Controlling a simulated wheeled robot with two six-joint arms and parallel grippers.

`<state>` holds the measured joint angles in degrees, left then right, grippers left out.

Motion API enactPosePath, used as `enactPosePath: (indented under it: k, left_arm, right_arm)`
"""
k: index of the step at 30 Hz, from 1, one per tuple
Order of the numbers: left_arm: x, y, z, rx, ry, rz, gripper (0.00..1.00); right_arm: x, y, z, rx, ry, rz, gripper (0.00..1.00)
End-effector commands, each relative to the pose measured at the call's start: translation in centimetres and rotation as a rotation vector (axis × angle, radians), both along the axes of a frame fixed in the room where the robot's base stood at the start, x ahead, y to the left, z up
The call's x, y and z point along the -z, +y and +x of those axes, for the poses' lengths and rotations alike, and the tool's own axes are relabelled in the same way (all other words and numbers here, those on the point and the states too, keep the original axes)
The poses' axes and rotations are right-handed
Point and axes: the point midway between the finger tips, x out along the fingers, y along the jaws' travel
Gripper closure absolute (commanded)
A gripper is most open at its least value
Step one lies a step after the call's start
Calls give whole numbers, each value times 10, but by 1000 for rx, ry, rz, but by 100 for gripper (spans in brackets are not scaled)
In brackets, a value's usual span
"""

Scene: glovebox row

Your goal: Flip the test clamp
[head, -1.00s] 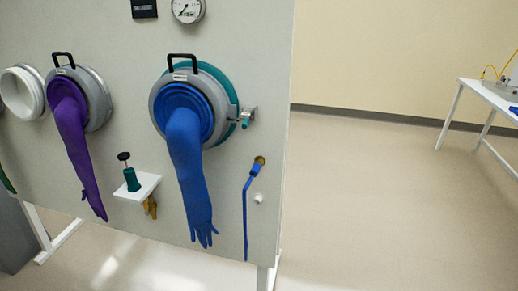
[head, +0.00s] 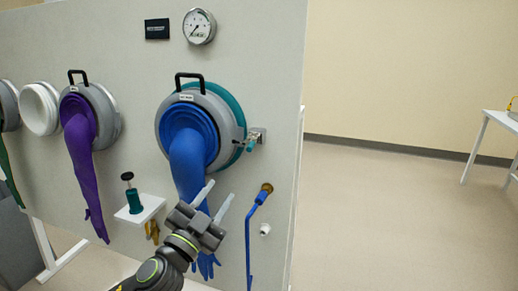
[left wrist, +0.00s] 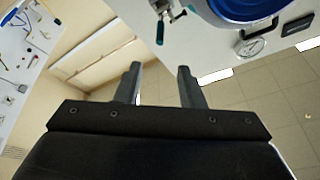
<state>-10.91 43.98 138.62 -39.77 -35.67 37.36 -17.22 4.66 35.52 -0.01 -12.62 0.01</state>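The test clamp (head: 256,137) is a small metal toggle clamp with a teal grip. It sits on the panel at the right edge of the blue glove's port ring (head: 160,122). In the left wrist view the clamp (left wrist: 166,12) shows at the top centre, its teal grip pointing down in the picture. My left gripper (head: 222,188) is in front of the blue glove (head: 188,158), below the clamp and apart from it. Its two fingers (left wrist: 160,68) are spread with nothing between them. My right gripper is not in view.
A blue hose wand (head: 249,235) hangs from a brass fitting right of my gripper. A small white shelf (head: 148,207) with a teal plunger (head: 132,195) juts out to its left. A pressure gauge (head: 199,27) is above. Open floor lies right of the panel.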

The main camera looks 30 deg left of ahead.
Motion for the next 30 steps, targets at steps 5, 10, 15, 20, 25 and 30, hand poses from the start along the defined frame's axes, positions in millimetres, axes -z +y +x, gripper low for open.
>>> enactPosePath:
  k: [5, 10, 15, 20, 25, 30]
  left_arm:
    - [-13, 3, 26, -1, -2, -4, 65]
    - [-25, 6, 59, 0, -2, -5, 65]
    - [-36, 10, 93, -1, 0, -5, 65]
    - [-45, 12, 122, 0, 0, -3, 65]
    - [-50, 15, 144, -1, 1, -2, 65]
    - [-52, 15, 155, 1, 1, -2, 65]
  right_arm:
    - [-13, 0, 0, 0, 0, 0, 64]
    - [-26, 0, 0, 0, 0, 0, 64]
    - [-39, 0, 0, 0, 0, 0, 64]
    - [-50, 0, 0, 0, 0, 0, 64]
    - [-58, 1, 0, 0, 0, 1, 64]
    - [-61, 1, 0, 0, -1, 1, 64]
